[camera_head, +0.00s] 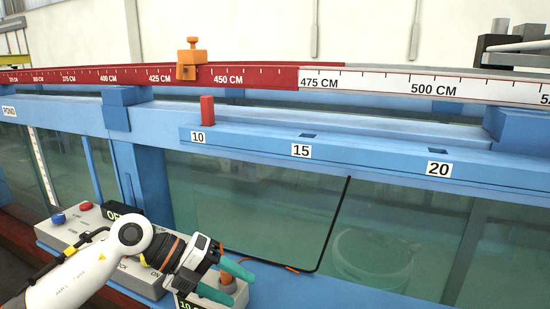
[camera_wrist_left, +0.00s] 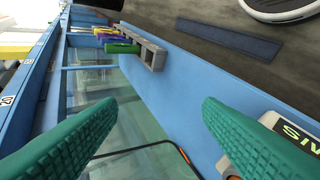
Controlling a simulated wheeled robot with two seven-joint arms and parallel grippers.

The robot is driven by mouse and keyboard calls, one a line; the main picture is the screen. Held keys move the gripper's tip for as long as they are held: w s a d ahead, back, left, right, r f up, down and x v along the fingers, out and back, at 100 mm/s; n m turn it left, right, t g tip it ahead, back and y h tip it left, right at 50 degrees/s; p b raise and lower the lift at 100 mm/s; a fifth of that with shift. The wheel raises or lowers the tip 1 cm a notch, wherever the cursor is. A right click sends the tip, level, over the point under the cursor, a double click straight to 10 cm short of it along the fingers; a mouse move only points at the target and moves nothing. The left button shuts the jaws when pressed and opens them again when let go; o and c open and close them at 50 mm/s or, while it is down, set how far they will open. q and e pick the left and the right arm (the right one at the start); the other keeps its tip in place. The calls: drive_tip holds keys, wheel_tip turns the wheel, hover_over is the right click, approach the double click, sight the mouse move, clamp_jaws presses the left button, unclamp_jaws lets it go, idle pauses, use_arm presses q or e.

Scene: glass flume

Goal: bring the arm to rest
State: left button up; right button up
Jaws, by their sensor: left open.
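My left arm comes in from the lower left of the head view. Its left gripper (camera_head: 242,288) has green fingers spread apart with nothing between them in its grip. It hangs over a small grey box (camera_head: 238,296) with an orange knob (camera_head: 227,278), beside the flume's front. Whether a finger touches the knob I cannot tell. In the left wrist view both green fingers of the gripper (camera_wrist_left: 168,105) stand wide apart, with glass and blue frame beyond. My right gripper is in neither view.
A grey control panel (camera_head: 66,233) with blue and red buttons lies beneath my left arm. A red peg (camera_head: 207,111) stands at the 10 mark of the blue rail (camera_head: 370,155). An orange slider (camera_head: 191,58) sits on the red scale. A grey rack (camera_wrist_left: 151,52) holds coloured handles.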

use_arm(q)
drive_tip(key=s+d+r+n+t+h, duration=0.2)
drive_tip(key=d+r+n+t+h, duration=0.2)
drive_tip(key=d+r+h, duration=0.4)
drive_tip(key=w+a+f+n+t+y, duration=0.25)
drive_tip(key=a+n+t+y, duration=0.25)
drive_tip(key=n+t, duration=0.4)
drive_tip(key=w+a+f+n+t+y, duration=0.1)
drive_tip(key=a+f+n+t+y, duration=0.2)
drive_tip(key=a+n+t+y, duration=0.55)
drive_tip(key=s+a+f+n+g+y, duration=0.3)
drive_tip(key=f+n+g, duration=0.15)
drive_tip(key=f, duration=0.35)
drive_tip(key=s+a+f+n+g+y, duration=0.2)
drive_tip(key=s+f+n+g, duration=0.1)
drive_tip(key=f+n, duration=0.35)
drive_tip(key=s+a+f+n+g, duration=0.1)
drive_tip(key=s+f+g, duration=0.5)
drive_tip(key=s, duration=0.4)
drive_tip(key=s+a+f+n+g, duration=0.1)
drive_tip(key=s+f+g, duration=0.4)
drive_tip(key=s+f, duration=0.45)
wheel_tip(320, 180, down, 23)
drive_tip(key=s, duration=0.1)
drive_tip(key=s+a+f+g, duration=0.2)
drive_tip(key=s+f, duration=1.5)
drive_tip(key=shift+s+a+f+m, duration=0.15)
drive_tip(key=shift+a+f+m, duration=0.15)
drive_tip(key=shift+a+m, duration=0.15)
